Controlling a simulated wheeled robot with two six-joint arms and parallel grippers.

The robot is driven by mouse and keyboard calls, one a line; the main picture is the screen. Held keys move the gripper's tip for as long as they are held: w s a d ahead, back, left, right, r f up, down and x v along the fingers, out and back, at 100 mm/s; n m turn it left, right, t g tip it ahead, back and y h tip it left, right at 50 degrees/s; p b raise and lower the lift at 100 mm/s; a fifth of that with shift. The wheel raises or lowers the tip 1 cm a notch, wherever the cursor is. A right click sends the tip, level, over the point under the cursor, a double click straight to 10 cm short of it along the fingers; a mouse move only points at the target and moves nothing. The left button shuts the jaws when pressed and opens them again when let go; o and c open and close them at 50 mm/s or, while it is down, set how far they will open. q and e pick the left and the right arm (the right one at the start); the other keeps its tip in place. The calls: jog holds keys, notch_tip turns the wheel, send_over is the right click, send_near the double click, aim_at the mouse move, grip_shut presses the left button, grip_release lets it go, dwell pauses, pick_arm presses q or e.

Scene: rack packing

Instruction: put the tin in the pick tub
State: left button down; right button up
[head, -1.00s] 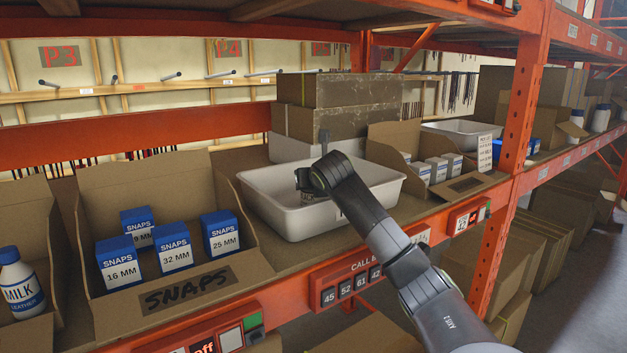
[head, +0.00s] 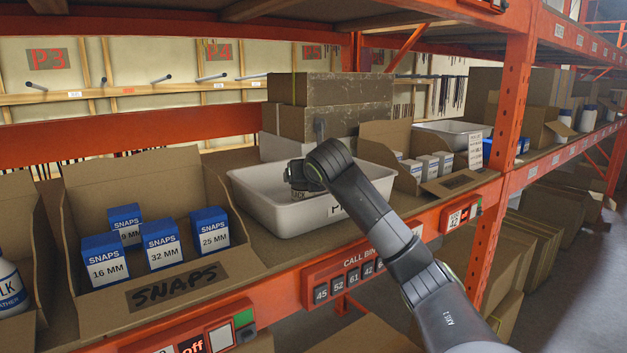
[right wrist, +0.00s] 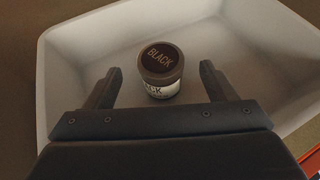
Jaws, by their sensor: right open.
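The tin, with a dark lid lettered BLACK (right wrist: 161,62), stands upright inside the white pick tub (right wrist: 75,100) in the right wrist view. My right gripper (right wrist: 156,78) is open, with one finger on each side of the tin and visible gaps between. In the head view the tub (head: 250,203) sits on the shelf, and my right arm reaches over its front wall. My left gripper is not in view.
A cardboard SNAPS bin (head: 105,215) with several blue and white boxes stands left of the tub. Another open carton (head: 385,137) of small white boxes stands right of it. Long boxes (head: 335,122) are stacked behind. An orange upright (head: 507,130) rises at the right.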

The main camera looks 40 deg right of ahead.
jog(key=b+v, duration=0.2)
jog(key=v, duration=0.5)
jog(key=shift+s+b, duration=0.3)
jog(key=shift+a, duration=0.15)
